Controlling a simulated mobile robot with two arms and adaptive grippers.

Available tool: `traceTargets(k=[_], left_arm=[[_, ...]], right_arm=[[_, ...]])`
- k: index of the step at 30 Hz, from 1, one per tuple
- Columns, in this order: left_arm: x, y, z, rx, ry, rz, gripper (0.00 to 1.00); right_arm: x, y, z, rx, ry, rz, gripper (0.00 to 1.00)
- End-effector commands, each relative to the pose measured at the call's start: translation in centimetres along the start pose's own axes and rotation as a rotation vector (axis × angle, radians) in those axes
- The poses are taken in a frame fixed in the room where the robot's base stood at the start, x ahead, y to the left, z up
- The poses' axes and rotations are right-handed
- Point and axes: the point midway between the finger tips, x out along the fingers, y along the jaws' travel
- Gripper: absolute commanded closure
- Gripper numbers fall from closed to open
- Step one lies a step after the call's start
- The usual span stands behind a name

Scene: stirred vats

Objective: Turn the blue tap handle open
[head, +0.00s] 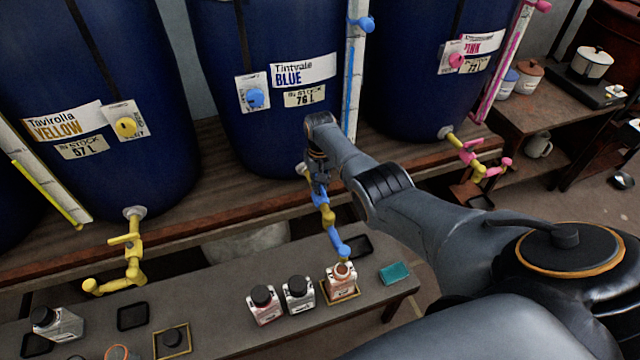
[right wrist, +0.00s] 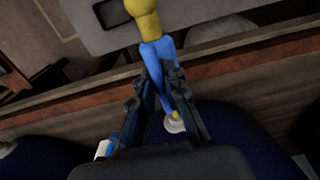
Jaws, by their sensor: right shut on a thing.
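The blue tap (head: 331,228) comes off the front of the vat labelled BLUE (head: 262,140), with blue parts and a yellow joint. My right gripper (head: 318,178) is at its upper part, just below the vat. In the right wrist view, the fingers of my right gripper (right wrist: 164,95) stand on both sides of the blue tap handle (right wrist: 158,55) and are shut on it. The fingers and arm hide part of the tap in the head view. An ink bottle (head: 342,287) with its mouth uncapped stands beneath the spout. My left gripper is not in view.
Two black-capped bottles (head: 265,305) (head: 298,294) stand left of the bottle under the spout on the grey bench (head: 225,330). A teal sponge (head: 394,273) lies to its right. The yellow tap (head: 130,262) and pink tap (head: 480,165) are on the neighbouring vats.

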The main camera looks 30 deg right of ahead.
Motion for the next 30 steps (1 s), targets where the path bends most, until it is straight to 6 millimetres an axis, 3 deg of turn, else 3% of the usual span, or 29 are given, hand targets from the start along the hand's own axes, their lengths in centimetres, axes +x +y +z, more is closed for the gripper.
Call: traceTargets(k=[16,17,20,30], left_arm=[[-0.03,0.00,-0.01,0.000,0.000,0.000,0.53],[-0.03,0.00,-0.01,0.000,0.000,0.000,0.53],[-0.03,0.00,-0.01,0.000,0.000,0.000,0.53],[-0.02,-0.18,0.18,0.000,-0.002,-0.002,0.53]], right_arm=[[-0.07,0.02,-0.08,-0.022,0.002,0.000,1.00],[-0.07,0.02,-0.08,-0.022,0.002,0.000,0.81],[-0.06,0.02,-0.07,-0.021,0.002,0.000,0.64],[-0.16,0.02,-0.05,-0.021,0.002,0.000,0.64]])
